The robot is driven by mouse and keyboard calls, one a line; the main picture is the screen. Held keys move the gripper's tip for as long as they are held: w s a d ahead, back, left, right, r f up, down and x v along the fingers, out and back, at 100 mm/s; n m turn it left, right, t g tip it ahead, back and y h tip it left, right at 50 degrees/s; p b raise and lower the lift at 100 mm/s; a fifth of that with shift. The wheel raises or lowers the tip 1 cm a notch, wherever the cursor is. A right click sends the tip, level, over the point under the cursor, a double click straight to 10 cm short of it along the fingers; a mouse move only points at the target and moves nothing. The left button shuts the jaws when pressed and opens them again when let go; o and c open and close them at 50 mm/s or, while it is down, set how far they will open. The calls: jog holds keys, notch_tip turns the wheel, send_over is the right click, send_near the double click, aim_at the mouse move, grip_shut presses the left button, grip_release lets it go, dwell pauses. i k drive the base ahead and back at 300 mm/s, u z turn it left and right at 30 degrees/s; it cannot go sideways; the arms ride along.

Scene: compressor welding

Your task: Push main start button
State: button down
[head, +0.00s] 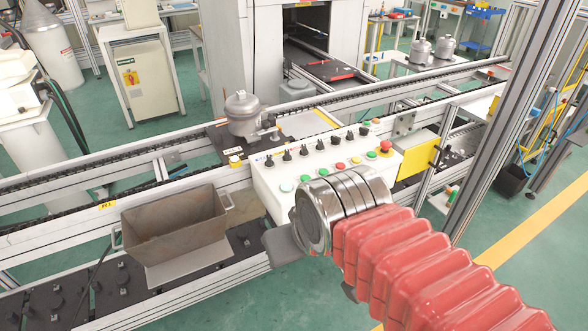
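A white control panel box (267,179) sits in the middle, on the near side of the conveyor. Its sloped face carries several black selector knobs (304,150) and a row of coloured buttons, with green (372,155), red (340,166) and yellow ones among them. A red emergency knob (386,146) is at its right end. I cannot read any label marking the main start button. My arm, in a red ribbed sleeve, comes from the lower right. My gripper (283,243) is in front of the panel's lower left part and hides some of it. Its fingers show only as a grey shape.
A grey compressor (243,114) stands on the conveyor behind the panel. A brown metal bin (175,226) hangs at the left. An aluminium post (505,110) rises at the right, near a yellow plate (421,157). Green floor lies open at the lower right.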

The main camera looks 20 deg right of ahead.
aim_at(304, 178)
jog(key=u, duration=0.1)
jog(key=i, duration=1)
